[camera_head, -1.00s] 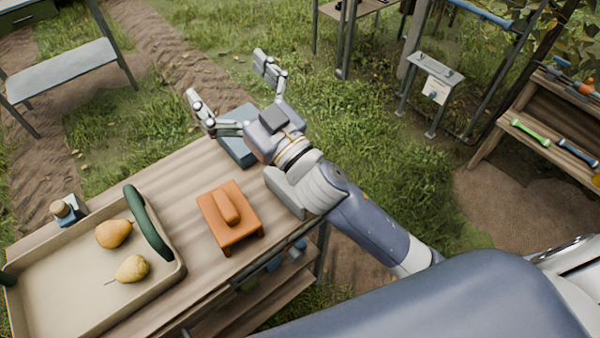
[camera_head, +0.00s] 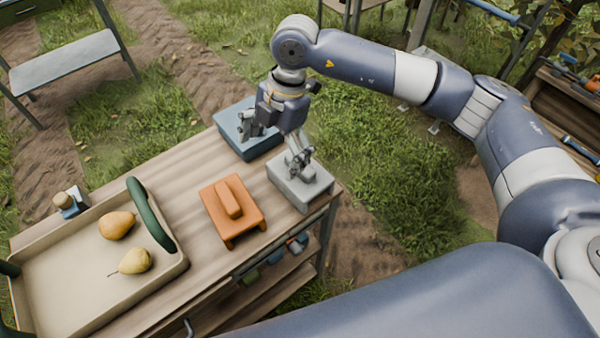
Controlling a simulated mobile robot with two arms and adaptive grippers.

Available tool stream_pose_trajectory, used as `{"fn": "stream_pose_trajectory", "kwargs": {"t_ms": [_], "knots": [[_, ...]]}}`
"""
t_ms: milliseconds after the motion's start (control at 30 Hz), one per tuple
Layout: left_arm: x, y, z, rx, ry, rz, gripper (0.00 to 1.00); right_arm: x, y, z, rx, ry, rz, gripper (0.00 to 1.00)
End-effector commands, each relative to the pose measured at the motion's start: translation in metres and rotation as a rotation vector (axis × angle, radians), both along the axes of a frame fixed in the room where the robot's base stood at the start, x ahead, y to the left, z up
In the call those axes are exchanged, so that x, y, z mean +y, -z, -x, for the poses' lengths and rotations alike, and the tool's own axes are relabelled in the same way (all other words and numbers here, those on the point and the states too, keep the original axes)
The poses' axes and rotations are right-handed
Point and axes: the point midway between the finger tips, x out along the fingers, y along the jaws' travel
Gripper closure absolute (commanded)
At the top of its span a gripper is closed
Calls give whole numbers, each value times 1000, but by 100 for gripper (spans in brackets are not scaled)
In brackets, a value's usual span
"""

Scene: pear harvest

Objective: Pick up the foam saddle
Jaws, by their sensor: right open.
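My right gripper (camera_head: 272,148) points down over the far right end of the wooden table, its fingers wide apart. One finger is over a blue tray (camera_head: 236,147), the other over a light grey block (camera_head: 308,192). The gripper hides part of both, and I cannot tell whether it touches them. An orange stand-like piece (camera_head: 216,209) with a rounded orange block (camera_head: 229,198) on top sits left of the grey block. I cannot tell for certain which of these is the foam saddle. My left gripper is not in view.
A beige crate (camera_head: 88,308) with green handles stands at the table's left, holding two pears (camera_head: 117,226) (camera_head: 135,261). A small blue item with a wooden knob (camera_head: 70,203) is behind it. The wooden table (camera_head: 180,175) has bare planks behind the orange piece.

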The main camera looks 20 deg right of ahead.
Motion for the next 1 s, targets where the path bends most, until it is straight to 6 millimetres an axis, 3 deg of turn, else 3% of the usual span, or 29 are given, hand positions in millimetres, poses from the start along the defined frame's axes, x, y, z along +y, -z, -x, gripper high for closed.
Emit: {"fn": "stream_pose_trajectory", "kwargs": {"t_ms": [33,100,233,500,700,1000], "knots": [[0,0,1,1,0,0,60,-23,-4,-10,-13,48,84,2],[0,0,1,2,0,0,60,-47,-7,-17,-21,104,173,2],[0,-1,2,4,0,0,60,-68,-9,-23,-28,158,251,2],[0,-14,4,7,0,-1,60,-69,29,-23,-24,162,257,2],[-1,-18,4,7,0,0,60,-69,45,-23,-27,160,256,2],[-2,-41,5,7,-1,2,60,-68,83,-22,-24,159,255,2]]}}
